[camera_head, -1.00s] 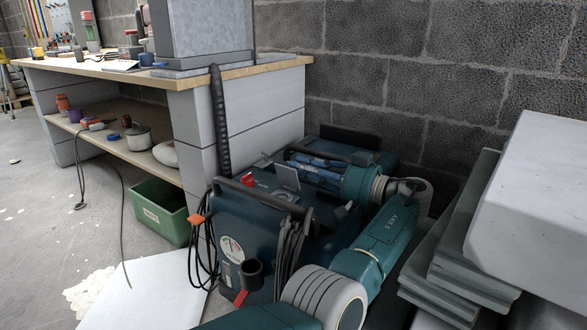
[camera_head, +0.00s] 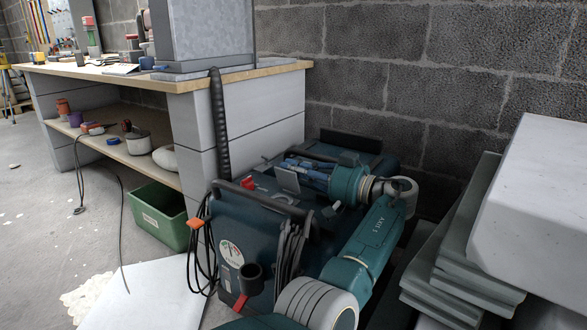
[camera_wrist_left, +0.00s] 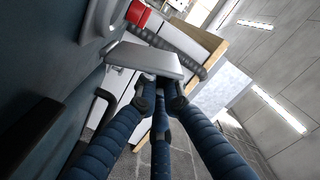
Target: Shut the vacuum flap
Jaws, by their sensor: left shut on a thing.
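The vacuum is a dark teal box-shaped machine (camera_head: 245,225) with a round gauge on its front. On its top a grey flap (camera_head: 287,180) stands raised and tilted. The flap also shows close up in the left wrist view (camera_wrist_left: 145,60). My left gripper (camera_head: 291,165) is at the flap's edge. In the wrist view its blue ribbed fingers (camera_wrist_left: 162,90) come together and are shut on the flap's near edge. The fingers partly hide the area behind the flap. My right gripper is not in view.
A red part (camera_head: 248,182) sits beside the flap. A ribbed hose (camera_head: 219,120) rises by the workbench (camera_head: 240,75). Black cables hang on the machine's front. Grey slabs (camera_head: 455,250) are stacked at the right. A green bin (camera_head: 160,215) stands left.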

